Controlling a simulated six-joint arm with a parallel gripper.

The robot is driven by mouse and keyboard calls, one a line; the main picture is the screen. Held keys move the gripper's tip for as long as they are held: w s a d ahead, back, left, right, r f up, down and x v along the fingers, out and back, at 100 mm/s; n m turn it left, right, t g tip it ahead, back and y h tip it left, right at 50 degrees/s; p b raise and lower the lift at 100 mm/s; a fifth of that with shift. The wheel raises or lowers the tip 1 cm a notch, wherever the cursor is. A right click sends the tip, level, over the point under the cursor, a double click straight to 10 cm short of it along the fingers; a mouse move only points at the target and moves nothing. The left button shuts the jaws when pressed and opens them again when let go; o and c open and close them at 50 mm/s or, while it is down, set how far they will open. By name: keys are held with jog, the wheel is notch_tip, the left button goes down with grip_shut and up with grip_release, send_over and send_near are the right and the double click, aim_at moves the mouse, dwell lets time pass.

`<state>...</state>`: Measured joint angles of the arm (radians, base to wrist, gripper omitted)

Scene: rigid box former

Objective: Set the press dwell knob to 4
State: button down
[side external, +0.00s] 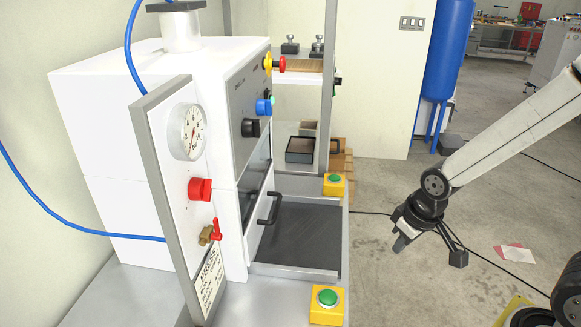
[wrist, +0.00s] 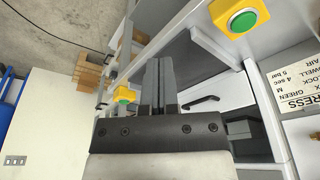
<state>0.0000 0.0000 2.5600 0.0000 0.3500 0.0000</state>
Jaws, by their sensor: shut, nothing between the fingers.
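The press is a white machine with a dark control panel (side external: 238,93) seen at a steep angle in the side view. On the panel are a black knob (side external: 251,128) and a blue knob (side external: 263,107). The panel's lettering is too small to read, so I cannot tell for certain which is the dwell knob, or its setting. My gripper (side external: 400,244) is to the right of the press, well apart from the panel and lower than the knobs. In the wrist view its fingers (wrist: 160,72) are together and empty. The panel knobs are not clearly visible there.
A placard (wrist: 292,95) shows "4 sec" and "5 bar". A red knob (side external: 200,189), gauge (side external: 190,132) and red-handled valve (side external: 211,232) are on the near side plate. A black door handle (side external: 271,207) and green buttons on yellow boxes (side external: 327,306) stand nearby. Floor around my gripper is open.

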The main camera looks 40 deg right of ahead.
jog(key=c, duration=0.8)
grip_release()
jog(key=shift+w+r, duration=0.1)
jog(key=o, duration=0.7)
jog(key=shift+w+d+r+n+t, duration=0.1)
jog(key=shift+w+r+n+t, duration=0.15)
jog(key=shift+w, duration=0.25)
jog(key=shift+w+r+n+t, duration=0.15)
jog(key=shift+w+n+t, duration=0.15)
jog(key=shift+w, duration=0.2)
jog(key=shift+c, duration=0.2)
jog(key=n+t+y, duration=0.8)
jog(key=n+t, duration=0.1)
jog(key=n, duration=0.8)
send_near(259, 128)
jog(key=w, duration=0.2)
jog(key=shift+a+f, duration=0.4)
jog(key=shift+f, duration=0.05)
jog(key=shift+w+a, duration=0.1)
jog(key=shift+x, duration=3.75)
